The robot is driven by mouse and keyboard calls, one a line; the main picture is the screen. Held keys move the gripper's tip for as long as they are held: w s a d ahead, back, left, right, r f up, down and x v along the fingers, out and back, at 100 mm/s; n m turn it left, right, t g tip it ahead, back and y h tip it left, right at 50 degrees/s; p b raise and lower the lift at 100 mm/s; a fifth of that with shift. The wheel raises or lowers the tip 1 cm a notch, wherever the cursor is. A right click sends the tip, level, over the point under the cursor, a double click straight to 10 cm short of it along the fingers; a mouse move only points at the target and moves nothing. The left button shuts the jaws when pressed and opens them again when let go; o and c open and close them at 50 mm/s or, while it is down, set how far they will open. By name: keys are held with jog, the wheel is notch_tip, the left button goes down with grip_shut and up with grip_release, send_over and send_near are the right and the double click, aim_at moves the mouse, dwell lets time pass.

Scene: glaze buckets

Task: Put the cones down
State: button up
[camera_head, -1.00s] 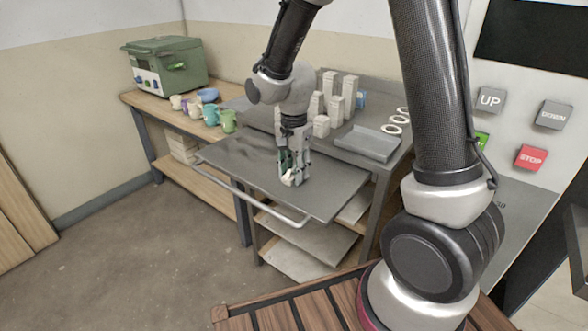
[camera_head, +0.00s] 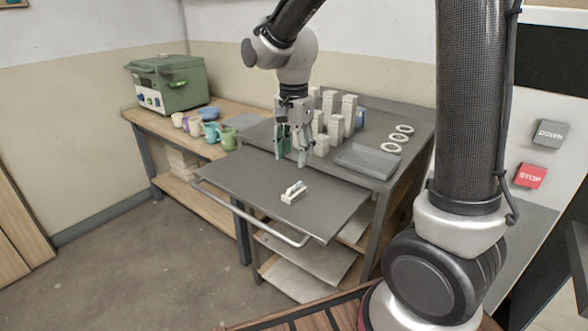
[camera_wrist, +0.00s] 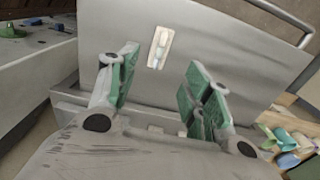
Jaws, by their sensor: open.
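The cones (camera_head: 294,191) are a small pale strip with light and bluish pieces on it. They rest on the bare grey pull-out shelf (camera_head: 240,187), near its middle right. They also show in the wrist view (camera_wrist: 160,47), lying on the grey surface beyond the fingers. My gripper (camera_head: 292,157) has green-padded fingers spread apart, with nothing between them. It hangs above and behind the cones, apart from them. In the wrist view my gripper (camera_wrist: 162,75) shows both fingers wide, with the cones outside their grasp.
Several pale blocks (camera_head: 348,112), a shallow grey tray (camera_head: 368,160) and white rings (camera_head: 391,148) stand on the bench behind. Coloured mugs (camera_head: 210,130) and a green kiln-like box (camera_head: 168,83) are at left. A handle rail (camera_head: 250,213) runs along the shelf's front. Much of the shelf is clear.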

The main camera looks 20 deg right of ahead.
jog(key=s+d+r+n+t, duration=0.1)
jog(key=s+d+r+n, duration=0.2)
jog(key=s, duration=0.3)
jog(key=s+d+r+n+t, duration=0.2)
jog(key=s+d+r+n, duration=0.1)
jog(key=s+d, duration=0.3)
jog(key=s+d+r+n+t, duration=0.1)
jog(key=s+d+r+n, duration=0.2)
jog(key=s+d+n, duration=0.2)
jog(key=s, duration=0.3)
jog(key=shift+d, duration=0.15)
jog(key=shift+r, duration=0.1)
jog(key=shift+c, duration=0.4)
